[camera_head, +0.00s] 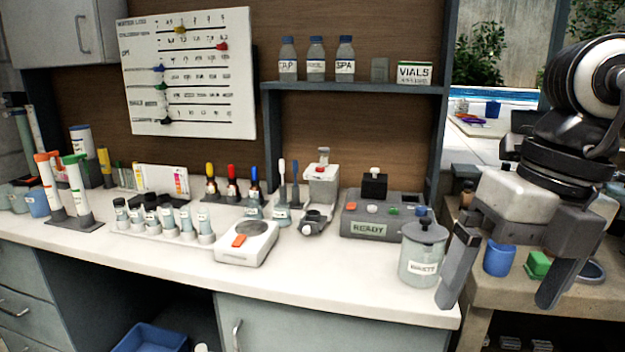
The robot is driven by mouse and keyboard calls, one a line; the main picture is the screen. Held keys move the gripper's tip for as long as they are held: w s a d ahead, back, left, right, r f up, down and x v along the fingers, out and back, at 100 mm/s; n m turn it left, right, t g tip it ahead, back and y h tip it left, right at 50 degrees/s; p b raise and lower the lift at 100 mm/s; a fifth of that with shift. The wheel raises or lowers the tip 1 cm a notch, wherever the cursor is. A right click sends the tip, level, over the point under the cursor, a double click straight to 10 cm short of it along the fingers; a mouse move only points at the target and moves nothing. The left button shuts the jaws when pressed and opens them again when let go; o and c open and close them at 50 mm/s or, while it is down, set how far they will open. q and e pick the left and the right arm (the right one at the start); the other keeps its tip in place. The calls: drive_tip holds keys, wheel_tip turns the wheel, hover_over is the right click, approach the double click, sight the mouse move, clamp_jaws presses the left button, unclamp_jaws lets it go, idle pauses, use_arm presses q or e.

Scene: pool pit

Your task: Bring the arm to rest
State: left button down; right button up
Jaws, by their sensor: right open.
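My right gripper (505,290) hangs at the right of the view, fingers pointing down and spread apart with nothing between them. Its left finger is in front of the counter's right end, close to the waste jar (424,250); I cannot tell whether they touch. Its right finger is in front of the stone side bench (590,298). My right arm comes in from the upper right. My left gripper is not in view.
The white counter (330,290) holds a grey READY device (375,228), a white unit with an orange button (246,242), a vial rack (165,235) and several droppers. A shelf (350,88) carries bottles. A blue cup (498,258) and green block (537,265) sit behind the gripper.

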drive_tip(key=s+a+n+g+y, duration=0.15)
drive_tip(key=a+g+y, duration=0.25)
drive_tip(key=a+y, duration=0.45)
drive_tip(key=s+a+g+y, duration=0.35)
drive_tip(key=a+y, duration=0.35)
drive_tip(key=a, duration=0.3)
drive_tip(key=w+d+f+m+t+y, duration=0.25)
drive_tip(key=w+m+t+y, duration=0.45)
drive_tip(key=m+t, duration=0.8)
drive_tip(key=w+d+f+m+t+h, duration=0.3)
drive_tip(key=f+m+t+h, duration=0.2)
drive_tip(key=f+m+h, duration=0.25)
drive_tip(key=w+d+f+m+t+h, duration=0.25)
drive_tip(key=f+m+t+h, duration=0.25)
drive_tip(key=f+m+h, duration=0.3)
drive_tip(key=s+d+f+m+g+h, duration=0.2)
drive_tip(key=s+f, duration=0.4)
drive_tip(key=f, duration=0.5)
drive_tip(key=s+d+f+m+g+h, duration=0.3)
drive_tip(key=s+f, duration=0.4)
drive_tip(key=f, duration=0.3)
drive_tip(key=shift+d+f+g+h, duration=0.4)
drive_tip(key=shift+d+g, duration=0.35)
drive_tip(key=shift+g, duration=0.4)
